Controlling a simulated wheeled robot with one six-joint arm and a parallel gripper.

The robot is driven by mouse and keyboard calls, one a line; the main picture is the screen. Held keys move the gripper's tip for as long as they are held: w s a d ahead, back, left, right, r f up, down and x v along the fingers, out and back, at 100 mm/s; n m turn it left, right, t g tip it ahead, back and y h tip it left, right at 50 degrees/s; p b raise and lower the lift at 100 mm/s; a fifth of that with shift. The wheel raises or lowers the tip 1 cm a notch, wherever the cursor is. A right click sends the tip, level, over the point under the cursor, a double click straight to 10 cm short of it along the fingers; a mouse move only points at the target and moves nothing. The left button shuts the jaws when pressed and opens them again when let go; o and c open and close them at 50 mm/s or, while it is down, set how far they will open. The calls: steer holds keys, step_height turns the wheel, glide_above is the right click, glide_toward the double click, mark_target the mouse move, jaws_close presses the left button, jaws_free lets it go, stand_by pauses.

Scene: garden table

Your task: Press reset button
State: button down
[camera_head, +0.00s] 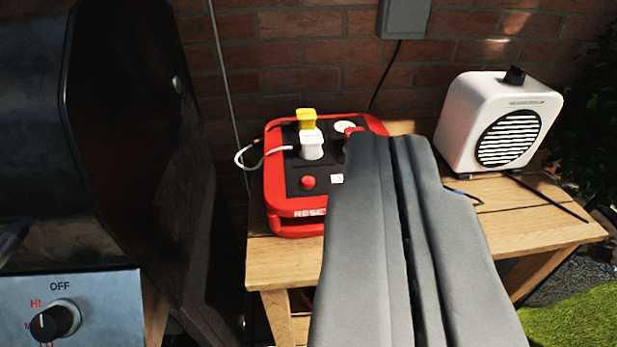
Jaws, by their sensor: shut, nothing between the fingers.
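A red and black power box (290,216) sits on the wooden garden table (269,263), against the brick wall side. Its red round reset button (308,183) is on the black top face, near the front left, above the printed word "RESET". A white plug (311,146) and a yellow plug (306,118) stand in the box behind the button. My gripper (388,140) is shut and empty, reaching in from the bottom right. Its tips overlap the right part of the box in the picture and hide that part. The button is in plain view, left of the fingers.
A black grill (120,120) with a control knob (55,320) stands close on the left. A white heater or speaker (500,120) sits on the table at the right. Cables run behind the box and by the white unit. A grey wall box (404,17) hangs on the bricks.

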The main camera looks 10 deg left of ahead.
steer(key=w+a+f+n+g, duration=0.1)
steer(key=w+a+f+g, duration=0.1)
steer(key=w, duration=0.7)
steer(key=w+a+f+n+g, duration=0.1)
steer(key=w+a+f+g, duration=0.1)
steer(key=w+f+g, duration=0.3)
steer(key=w+a+f+n+g, duration=0.1)
steer(key=w+f+g, duration=0.3)
steer(key=w, duration=1)
steer(key=shift+a+g+y, duration=0.4)
steer(key=shift+a+g, duration=0.15)
steer(key=shift+g, duration=1.15)
steer(key=shift+f, duration=0.1)
steer(key=shift+f, duration=0.1)
glide_above(308, 178)
steer(key=s, duration=0.1)
step_height(308, 178, down, 12)
steer(key=shift+d+r, duration=0.1)
steer(key=shift+r, duration=0.05)
steer(key=shift+f, duration=0.85)
